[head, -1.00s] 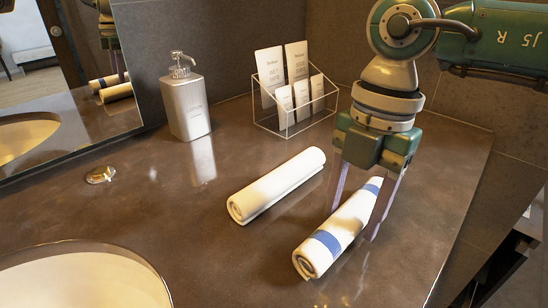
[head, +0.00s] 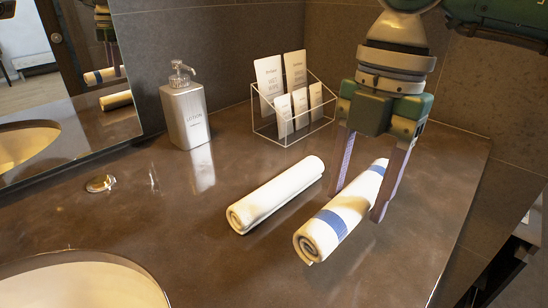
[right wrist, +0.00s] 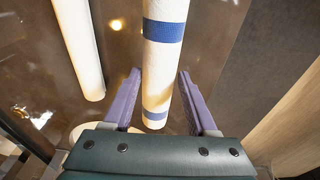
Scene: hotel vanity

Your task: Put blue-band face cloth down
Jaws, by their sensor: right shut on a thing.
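The blue-band face cloth (head: 317,237) is a rolled white cloth with blue stripes. My right gripper (head: 357,206) points down and is shut on it, one finger on each side of the roll. The cloth is held a little above the counter, roughly level. In the right wrist view the cloth (right wrist: 163,60) runs lengthwise between the two purple fingers, with blue bands showing. Part of its far end is behind a finger in the head view. My left gripper is not in view.
A plain white rolled cloth (head: 275,195) lies on the brown counter (head: 220,265) just left. A wire holder with cards (head: 290,105) and a lotion dispenser (head: 185,115) stand behind. The sink (head: 80,285) is front left. The counter's right edge is close.

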